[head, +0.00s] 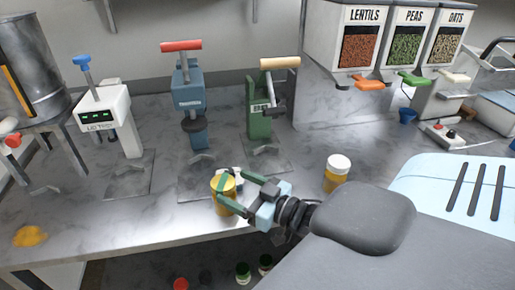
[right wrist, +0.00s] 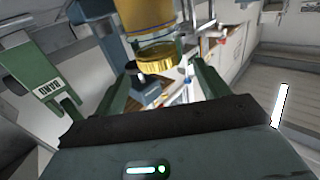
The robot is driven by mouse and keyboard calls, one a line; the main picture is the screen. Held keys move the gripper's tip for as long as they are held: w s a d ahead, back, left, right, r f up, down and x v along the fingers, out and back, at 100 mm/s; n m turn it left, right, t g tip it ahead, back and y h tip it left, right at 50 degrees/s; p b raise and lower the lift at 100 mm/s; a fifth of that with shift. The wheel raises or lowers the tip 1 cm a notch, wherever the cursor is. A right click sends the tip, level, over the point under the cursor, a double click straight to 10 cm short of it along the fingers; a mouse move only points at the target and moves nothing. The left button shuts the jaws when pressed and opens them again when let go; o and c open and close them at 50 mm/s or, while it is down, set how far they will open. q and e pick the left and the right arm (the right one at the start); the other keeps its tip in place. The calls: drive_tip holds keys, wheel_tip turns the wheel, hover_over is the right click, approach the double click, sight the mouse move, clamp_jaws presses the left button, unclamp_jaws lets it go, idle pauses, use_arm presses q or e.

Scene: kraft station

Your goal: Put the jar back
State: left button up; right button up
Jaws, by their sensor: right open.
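An amber-yellow jar (head: 224,197) stands near the front edge of the steel counter in the head view. My right gripper (head: 229,183) is open, with its green fingers reaching to either side of the jar. The fingers partly hide it. In the right wrist view, the jar (right wrist: 147,17) is ahead between the open fingers, with a gold end (right wrist: 158,58) towards the gripper. A second amber jar (head: 334,183) with a white lid stands upright further right, apart from the gripper. My left gripper is not in view.
Blue (head: 189,100) and green (head: 259,117) lever presses stand behind the gripper, with a white device (head: 105,105) to their left. Grain dispensers (head: 360,35) hang at the back right. A yellow lump (head: 30,236) lies at the front left. Several lidded containers show below the counter.

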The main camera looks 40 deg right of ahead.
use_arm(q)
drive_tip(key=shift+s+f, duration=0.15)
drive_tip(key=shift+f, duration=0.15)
use_arm(e)
drive_tip(key=shift+v, duration=2.65)
